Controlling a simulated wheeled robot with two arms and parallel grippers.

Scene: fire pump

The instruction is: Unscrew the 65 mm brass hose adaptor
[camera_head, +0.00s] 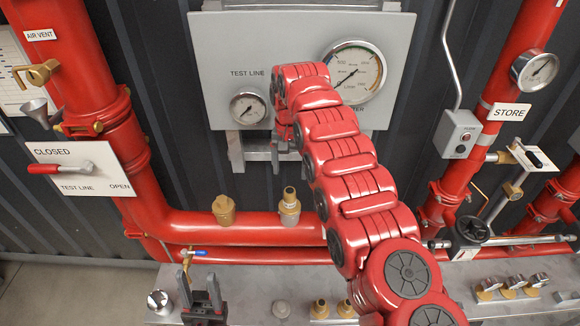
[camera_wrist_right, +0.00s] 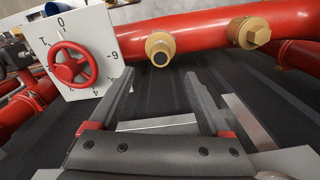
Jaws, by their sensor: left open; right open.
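No label shows which one is the 65 mm adaptor. My left gripper (camera_head: 198,278) is open and empty low in the head view.
A grey panel with gauges (camera_head: 355,72) is on the dark wall behind my right arm. A CLOSED/OPEN lever plate (camera_head: 82,168) is at left. Several brass fittings and knobs line the steel bench (camera_head: 250,300). A red handwheel (camera_wrist_right: 73,64) is at left in the wrist view.

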